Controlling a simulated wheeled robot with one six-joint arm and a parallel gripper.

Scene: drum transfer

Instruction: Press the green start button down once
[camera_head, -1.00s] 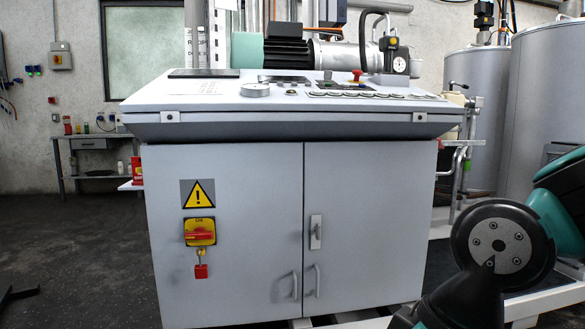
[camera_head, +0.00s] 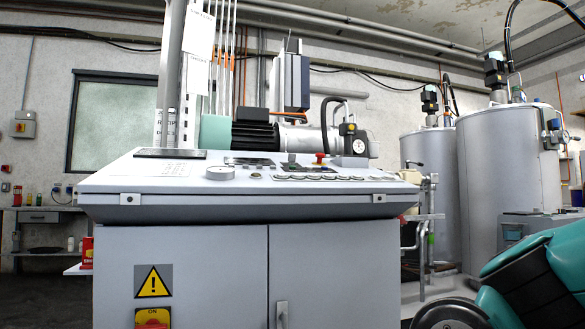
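The control console (camera_head: 240,206) stands ahead with a sloping grey top seen at a shallow angle. A row of small round controls (camera_head: 310,178) runs along the right half of its top. I cannot pick out a green start button among them; they are too small and edge-on. A red mushroom knob (camera_head: 320,158) stands up behind the row. A round dial (camera_head: 220,173) sits left of centre. My gripper is not in view. Only links of my arm show at the lower right, apart from the console.
A motor (camera_head: 297,138) and a pressure gauge (camera_head: 358,146) stand behind the console top. Pipes (camera_head: 425,225) and large grey tanks (camera_head: 500,165) are to the right. The cabinet carries a yellow warning sign (camera_head: 153,281). A workbench (camera_head: 42,215) is at the far left.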

